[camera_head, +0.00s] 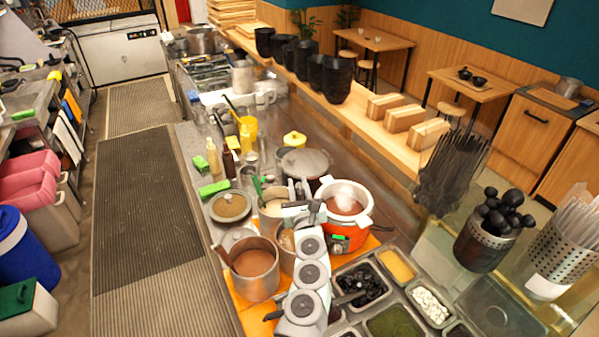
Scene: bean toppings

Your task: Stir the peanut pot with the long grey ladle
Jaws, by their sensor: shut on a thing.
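My arm reaches in from the bottom centre, and my gripper (304,211) is over the cluster of pots, partly hidden by its own wrist. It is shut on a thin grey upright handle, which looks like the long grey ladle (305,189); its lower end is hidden. A steel pot (286,242) with light brown contents sits under and left of my gripper, partly covered by my arm. A pot of cream-coloured liquid (272,207) stands behind it with a green-handled tool (258,187). I cannot tell for sure which pot is the peanut pot.
A steel pot of brown liquid (256,272) with a ladle stands front left. A steaming orange-and-white cooker (345,205) is close on the right. Topping trays (430,304) and a utensil holder (485,246) lie right.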

